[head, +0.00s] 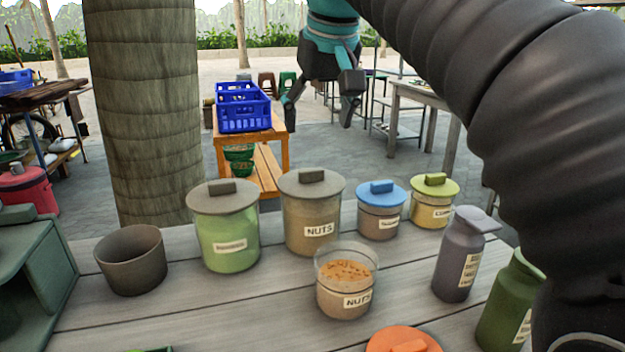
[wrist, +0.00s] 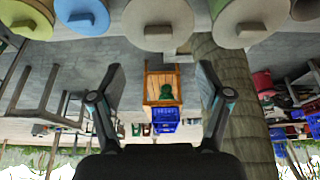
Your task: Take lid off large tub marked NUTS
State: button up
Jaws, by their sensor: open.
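The large tub marked NUTS (head: 311,212) is brown and stands upright on the plank table. Its grey-beige lid (head: 295,187) sits on top with a block-shaped knob (head: 311,175). In the wrist view that lid (wrist: 150,14) shows at the top middle, cut by the frame edge, with its knob (wrist: 158,31). My gripper (head: 319,120) is open and empty, beyond and above the tub in the head view. In the wrist view my gripper (wrist: 160,72) has its fingers wide apart, not touching the lid.
A green tub with a grey lid (head: 222,194) stands left of the large tub; blue-lidded (head: 381,216) and yellow-lidded (head: 431,208) tubs stand right. A smaller open NUTS jar (head: 343,298) is in front. An empty brown pot (head: 130,268) is left. A thick trunk (head: 143,100) rises behind.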

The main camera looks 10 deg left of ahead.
aim_at(312, 170)
jog(key=b+x, duration=0.1)
jog(key=x, duration=1)
jog(key=shift+w+f+b, duration=0.1)
jog(key=shift+w+b, duration=0.05)
jog(key=shift+b, duration=0.25)
jog(key=c, duration=1.1)
